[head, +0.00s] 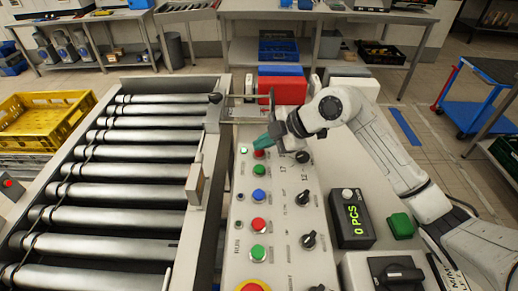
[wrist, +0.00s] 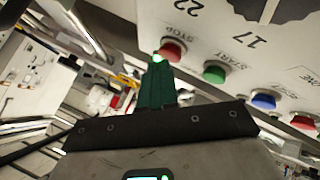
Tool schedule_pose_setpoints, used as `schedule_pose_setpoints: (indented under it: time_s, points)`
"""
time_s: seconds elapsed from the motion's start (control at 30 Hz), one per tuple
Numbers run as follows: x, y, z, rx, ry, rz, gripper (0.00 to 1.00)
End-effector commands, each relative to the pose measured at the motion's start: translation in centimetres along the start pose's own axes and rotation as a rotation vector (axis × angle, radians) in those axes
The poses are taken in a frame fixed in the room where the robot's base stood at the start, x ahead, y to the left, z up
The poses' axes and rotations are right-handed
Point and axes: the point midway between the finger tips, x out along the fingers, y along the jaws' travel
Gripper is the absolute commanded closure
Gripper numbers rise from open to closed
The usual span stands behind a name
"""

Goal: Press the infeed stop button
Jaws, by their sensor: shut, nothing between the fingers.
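The control panel (head: 280,215) has a column of coloured buttons. The far red button (head: 259,154) sits above a green one in the head view. In the wrist view a red button (wrist: 172,50) carries the label STOP, and a green START button (wrist: 214,72) is beside it. My gripper (head: 263,142) has green fingers, shut with nothing between them, just at the far red button and partly over it. In the wrist view the fingertips (wrist: 156,72) are close beside the red STOP button. I cannot tell whether they touch it. The word infeed is not readable.
A lit green lamp (head: 243,150) is left of the far red button. Blue (head: 258,197), red (head: 258,224) and green (head: 258,252) buttons and black knobs (head: 309,240) are nearer. The roller conveyor (head: 130,170) runs left.

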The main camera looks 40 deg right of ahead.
Motion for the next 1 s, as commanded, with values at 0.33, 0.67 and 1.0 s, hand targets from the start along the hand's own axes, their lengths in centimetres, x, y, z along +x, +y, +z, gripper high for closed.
schedule_pose_setpoints:
  time_s: [0.33, 0.67, 1.0]
  points:
    - [0.3, -0.5, -0.3, 0.020, 0.013, -0.004, 1.00]
    - [-0.5, 0.2, -0.9, 0.017, 0.015, -0.003, 1.00]
    - [-3.0, 2.0, -2.6, 0.013, 0.012, -0.001, 1.00]
